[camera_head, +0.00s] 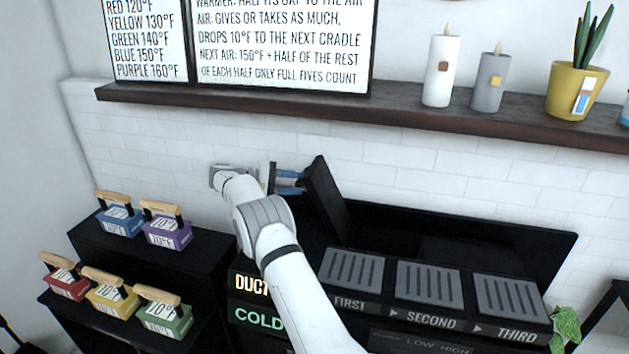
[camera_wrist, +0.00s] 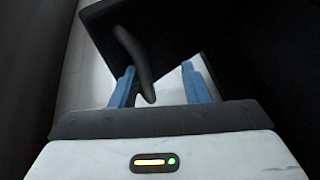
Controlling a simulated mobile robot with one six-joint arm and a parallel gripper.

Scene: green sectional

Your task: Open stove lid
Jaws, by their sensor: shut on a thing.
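The stove (camera_head: 480,250) is a black unit against the white tiled wall. Its black lid (camera_head: 328,195) stands tilted up steeply at the left end of the stove top. My gripper (camera_head: 290,182) is at the upper left side of the lid, its blue fingers pointing right towards it. In the wrist view, the gripper (camera_wrist: 160,85) has its two blue fingers on either side of the lid's dark curved handle (camera_wrist: 136,62), and the dark lid (camera_wrist: 165,28) fills the area beyond. My arm hides the stove's left front part.
Three grey slotted plates labelled FIRST (camera_head: 352,278), SECOND (camera_head: 430,287) and THIRD (camera_head: 509,298) lie along the stove front. Several coloured handled blocks stand on black steps (camera_head: 205,255) at left. A dark shelf (camera_head: 390,113) with candles and a plant runs above.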

